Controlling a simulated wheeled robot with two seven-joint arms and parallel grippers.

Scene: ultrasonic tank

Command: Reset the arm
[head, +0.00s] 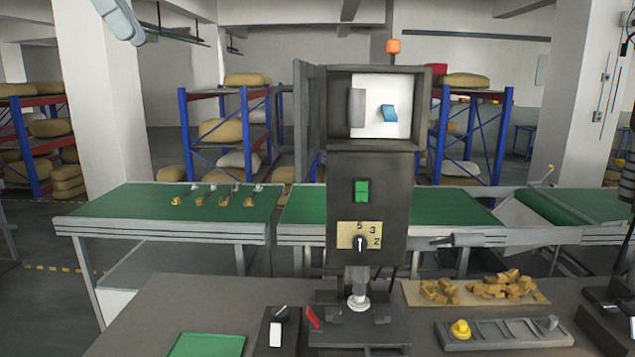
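A pale grey-blue rounded part (121,20) hangs into the top left corner of the head view. It looks like the end of my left arm, high above and far from the table. No fingers can be made out on it, so I cannot tell whether the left gripper is open or shut. Nothing is seen held there.
The grey table (180,297) in front bears a green mat (207,345), a small switch box (277,330), a tray of tan pieces (485,290) and a grey holder (505,332) with a yellow part. A green conveyor (130,197) and racks with sacks stand behind.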

